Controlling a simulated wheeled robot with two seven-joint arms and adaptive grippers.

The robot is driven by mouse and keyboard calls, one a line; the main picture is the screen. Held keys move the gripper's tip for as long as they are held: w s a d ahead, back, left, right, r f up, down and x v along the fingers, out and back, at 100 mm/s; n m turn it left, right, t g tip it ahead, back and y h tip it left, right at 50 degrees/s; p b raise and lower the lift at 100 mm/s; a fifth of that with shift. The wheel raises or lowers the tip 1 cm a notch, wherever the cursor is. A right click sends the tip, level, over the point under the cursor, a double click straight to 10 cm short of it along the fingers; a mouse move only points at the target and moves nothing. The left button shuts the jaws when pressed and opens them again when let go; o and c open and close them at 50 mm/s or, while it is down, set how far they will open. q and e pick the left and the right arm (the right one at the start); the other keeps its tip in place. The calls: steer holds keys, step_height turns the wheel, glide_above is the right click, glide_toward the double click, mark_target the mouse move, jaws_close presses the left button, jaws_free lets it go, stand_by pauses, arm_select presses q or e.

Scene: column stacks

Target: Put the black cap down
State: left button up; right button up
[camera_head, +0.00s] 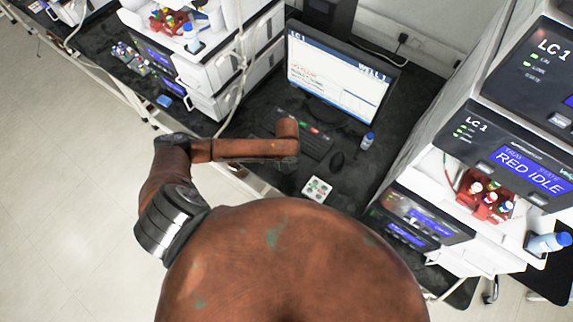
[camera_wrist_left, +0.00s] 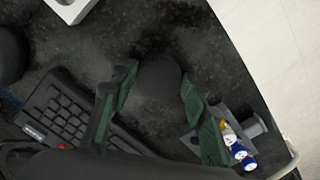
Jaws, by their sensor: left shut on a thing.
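The black cap (camera_wrist_left: 158,78) is a round dark shape between the green-padded fingertips of my left gripper (camera_wrist_left: 157,90) in the left wrist view. The gripper is shut on it, above the dark speckled bench (camera_wrist_left: 200,45). The dark cap blends with the bench, so its exact height above the surface cannot be told. In the head view, my left gripper (camera_head: 286,164) is mostly hidden under my wrist, near the keyboard, and the cap cannot be made out. My right gripper is not in view.
The keyboard (camera_head: 312,138), mouse (camera_head: 337,160), monitor (camera_head: 335,80) and a small blue-capped bottle (camera_head: 367,141) stand around the left gripper. Instrument stacks flank the bench.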

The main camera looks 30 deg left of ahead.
arm_select(q)
steer(key=shift+f, duration=0.1)
steer(key=o, duration=0.6)
steer(key=shift+o, duration=0.8)
